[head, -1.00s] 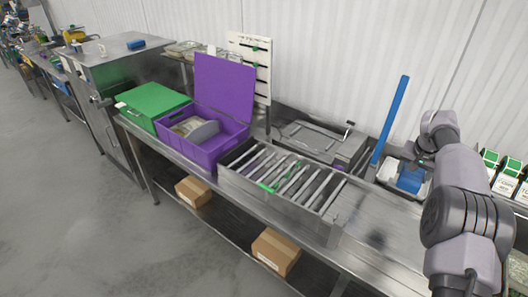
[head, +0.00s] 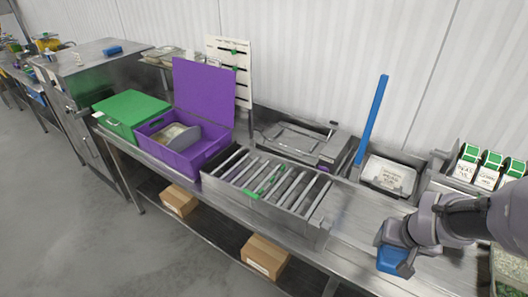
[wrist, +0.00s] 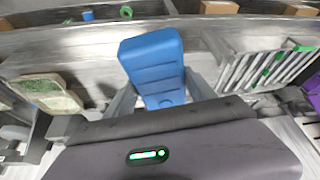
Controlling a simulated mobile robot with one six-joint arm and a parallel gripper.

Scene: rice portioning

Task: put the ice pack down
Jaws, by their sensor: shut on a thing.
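A blue ice pack (head: 393,260) is held in my gripper (head: 393,246) above the steel counter, to the right of the roller rack in the head view. In the wrist view the blue ice pack (wrist: 155,62) stands out beyond the fingers of my gripper (wrist: 160,92), one finger on each side of it. The gripper is shut on it. The steel counter (head: 350,225) below is bare around the pack. Whether the pack touches the counter cannot be told.
A roller rack (head: 270,185) and an open purple crate (head: 195,150) stand to the left. A white tray with a label (head: 388,178) sits behind. The counter between rack and gripper is free.

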